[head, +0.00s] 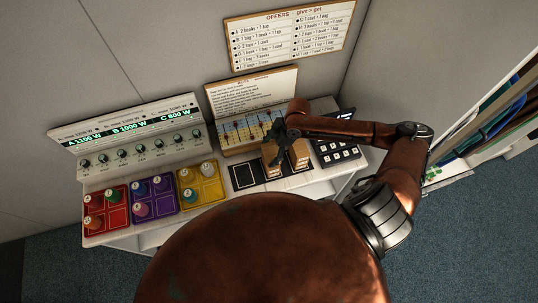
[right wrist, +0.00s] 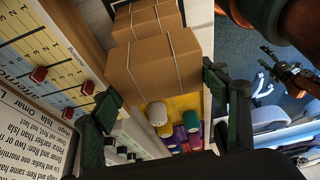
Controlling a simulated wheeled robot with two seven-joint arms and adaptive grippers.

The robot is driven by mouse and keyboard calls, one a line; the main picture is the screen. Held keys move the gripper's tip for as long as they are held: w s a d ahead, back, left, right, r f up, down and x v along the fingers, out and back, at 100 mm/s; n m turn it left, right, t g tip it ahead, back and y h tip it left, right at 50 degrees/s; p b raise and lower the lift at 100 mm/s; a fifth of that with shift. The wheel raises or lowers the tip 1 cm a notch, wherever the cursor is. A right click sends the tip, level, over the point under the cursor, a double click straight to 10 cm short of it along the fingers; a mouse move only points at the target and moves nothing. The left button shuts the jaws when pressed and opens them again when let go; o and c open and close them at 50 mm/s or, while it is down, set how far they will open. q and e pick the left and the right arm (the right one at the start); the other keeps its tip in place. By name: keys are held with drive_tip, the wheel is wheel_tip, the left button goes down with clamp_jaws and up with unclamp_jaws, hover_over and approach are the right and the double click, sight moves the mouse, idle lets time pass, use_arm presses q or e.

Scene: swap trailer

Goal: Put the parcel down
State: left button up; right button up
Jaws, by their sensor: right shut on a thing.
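A brown cardboard parcel tied with pale string (right wrist: 152,68) is between the fingers of my right gripper (right wrist: 170,105) in the right wrist view. The gripper is shut on it. In the head view the right gripper (head: 284,142) comes down over the parcels from the right, and its dark fingers partly hide them. The left parcel (head: 270,159) and a second, similar parcel (head: 300,157) stand side by side over dark squares on the bench. The second parcel also shows behind the held one in the wrist view (right wrist: 147,20). Whether the held parcel touches the bench, I cannot tell.
An empty dark square (head: 243,175) lies left of the parcels. Yellow (head: 188,197), purple (head: 164,203) and red (head: 118,217) trays with round pieces stand farther left. A dark keypad (head: 338,151) is at right. A board with a grid (head: 230,148) stands behind.

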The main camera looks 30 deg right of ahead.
sight(269, 155)
drive_tip(key=f+p, duration=0.1)
drive_tip(key=f, duration=0.2)
drive_tip(key=shift+w, duration=0.2)
drive_tip(key=shift+f, duration=0.25)
drive_tip(key=o, duration=1.2)
drive_tip(key=shift+f, duration=0.1)
drive_tip(key=shift+o, duration=0.2)
drive_tip(key=b+v, duration=0.1)
drive_tip(key=v, duration=1.1)
drive_tip(key=shift+b, duration=0.4)
